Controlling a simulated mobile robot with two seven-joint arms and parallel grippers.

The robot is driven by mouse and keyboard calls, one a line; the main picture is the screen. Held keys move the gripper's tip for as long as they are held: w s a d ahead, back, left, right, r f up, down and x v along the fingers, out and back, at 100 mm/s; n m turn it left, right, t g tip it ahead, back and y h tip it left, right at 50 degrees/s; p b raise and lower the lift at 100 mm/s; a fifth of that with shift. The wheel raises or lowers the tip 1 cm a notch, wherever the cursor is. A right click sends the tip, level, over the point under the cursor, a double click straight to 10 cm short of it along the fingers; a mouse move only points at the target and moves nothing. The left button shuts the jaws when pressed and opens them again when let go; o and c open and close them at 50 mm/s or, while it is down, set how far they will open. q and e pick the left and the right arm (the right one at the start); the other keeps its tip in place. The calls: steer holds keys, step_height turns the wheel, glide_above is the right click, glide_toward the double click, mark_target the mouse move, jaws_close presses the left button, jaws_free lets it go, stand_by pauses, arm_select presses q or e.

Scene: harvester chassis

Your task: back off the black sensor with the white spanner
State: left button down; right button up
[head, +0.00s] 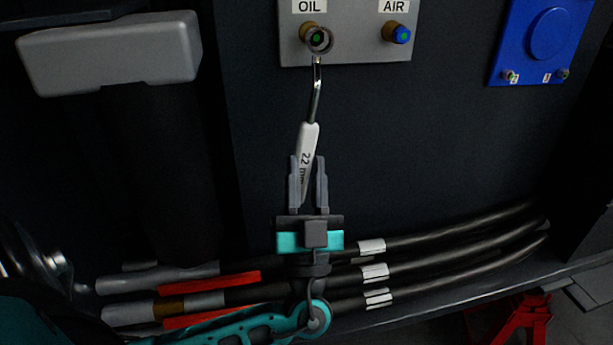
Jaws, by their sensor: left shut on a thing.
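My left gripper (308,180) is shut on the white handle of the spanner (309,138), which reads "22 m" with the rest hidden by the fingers. The spanner points up, with its metal shank (316,95) ending just below the black sensor (318,39). That sensor has a dark round end with a green centre and a brass body, and sits under the OIL label on a grey plate (345,53). I cannot tell whether the spanner's tip touches it. My right gripper is not in view.
A blue-ended brass sensor (397,33) sits under the AIR label. A blue box (515,45) is at upper right and a grey block (110,55) at upper left. Several black hoses (440,238) run below. A red stand (515,325) is at lower right.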

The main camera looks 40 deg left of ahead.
arm_select(q)
steer(key=shift+w+a, duration=0.6)
steer(key=shift+a, duration=0.05)
steer(key=shift+w+d+n+g+y, duration=0.4)
steer(key=shift+n+g+y, duration=0.35)
steer(key=shift+n, duration=0.25)
steer(key=shift+w+d+n+g+y, duration=0.3)
steer(key=shift+w+n+g+y, duration=0.15)
steer(key=shift+n+g+y, duration=0.45)
steer(key=shift+w+d+n+g+y, duration=0.4)
steer(key=shift+n+g+y, duration=0.2)
steer(key=shift+n, duration=0.5)
steer(key=shift+w+d+r+n+g+y, duration=0.1)
steer(key=shift+w+d+n+g+y, duration=0.35)
steer(key=shift+n+g, duration=0.45)
steer(key=shift+w+d+f+n+g+y, duration=0.1)
steer(key=shift+w+d+n+g+y, duration=0.25)
steer(key=shift+n+g, duration=0.55)
steer(key=shift+w+d+r+n+g+y, duration=0.1)
steer(key=shift+w+d+n+g+y, duration=0.15)
steer(key=shift+w+n+g+y, duration=0.6)
steer(key=shift+s+n, duration=0.25)
steer(key=shift+s, duration=0.05)
